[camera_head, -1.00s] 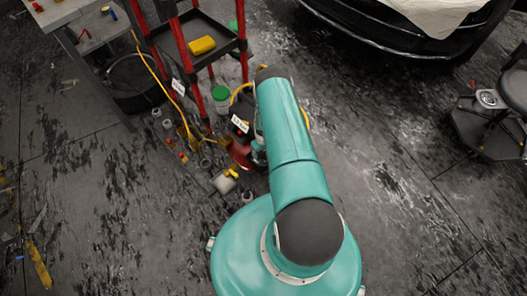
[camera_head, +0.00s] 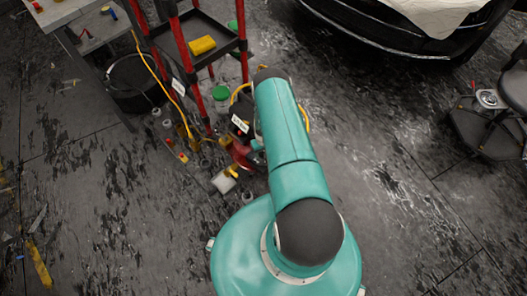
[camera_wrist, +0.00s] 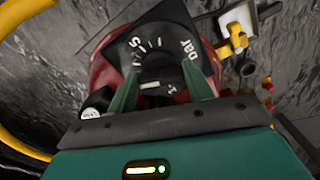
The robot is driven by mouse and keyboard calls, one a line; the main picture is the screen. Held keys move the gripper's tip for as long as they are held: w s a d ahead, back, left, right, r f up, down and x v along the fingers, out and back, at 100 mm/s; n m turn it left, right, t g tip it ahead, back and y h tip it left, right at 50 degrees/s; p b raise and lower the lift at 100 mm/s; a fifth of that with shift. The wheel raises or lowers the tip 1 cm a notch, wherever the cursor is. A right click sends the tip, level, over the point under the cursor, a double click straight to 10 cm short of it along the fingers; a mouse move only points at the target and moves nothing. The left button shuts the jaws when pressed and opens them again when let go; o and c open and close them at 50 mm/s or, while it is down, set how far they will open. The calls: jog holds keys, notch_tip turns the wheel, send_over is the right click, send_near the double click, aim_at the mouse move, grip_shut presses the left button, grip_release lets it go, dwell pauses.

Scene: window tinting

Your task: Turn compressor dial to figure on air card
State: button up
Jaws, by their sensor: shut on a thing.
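The compressor dial (camera_wrist: 153,84) is in the upper middle of the wrist view, a dark knob with a pale pointer line, set in a black face (camera_wrist: 180,35) with white marks, a "5" and "bar". My gripper (camera_wrist: 159,72) has its two green fingers on opposite sides of the knob, shut on it. The red compressor (camera_wrist: 103,70) shows around the face; in the head view its red part (camera_head: 238,152) is partly hidden by my arm. A white tag (camera_head: 240,123) stands out on a dark part there. Its print is too small to read, and I cannot tell whether it is the air card.
A red-framed cart (camera_head: 182,50) with a yellow item (camera_head: 201,45) stands at upper left. A black bucket (camera_head: 130,85), a yellow hose (camera_head: 160,80) and small clutter lie beside it. A car (camera_head: 400,30) is at upper right, a stool (camera_head: 490,110) at right. Floor between is largely clear.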

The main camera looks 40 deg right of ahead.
jog(key=o, duration=1)
jog(key=shift+r, duration=0.1)
notch_tip(320, 180, up, 14)
jog(key=shift+f, duration=0.2)
notch_tip(320, 180, up, 19)
jog(key=t, duration=0.1)
send_over(263, 153)
jog(key=w+a, duration=0.3)
jog(key=w, duration=0.3)
jog(key=s+a+r+n+t, duration=0.1)
jog(key=a+r, duration=0.2)
jog(key=r, duration=0.6)
jog(key=a+r, duration=0.3)
jog(key=r, duration=0.6)
jog(key=s+a+r+t, duration=0.1)
jog(key=s+a+r, duration=0.3)
jog(key=s+r, duration=0.3)
jog(key=s+a+r+n+t, duration=0.1)
jog(key=s+a+r, duration=0.4)
jog(key=s+r, duration=0.2)
jog(key=s+a+r+t, duration=0.1)
jog(key=s+a+r, duration=0.4)
jog(key=s+r, duration=0.2)
jog(key=shift+s+r+t, duration=0.15)
jog(key=shift+s, duration=0.45)
jog(key=shift+s+r+t, duration=0.1)
jog(key=shift+s+t, duration=0.05)
jog(key=shift+s, duration=0.45)
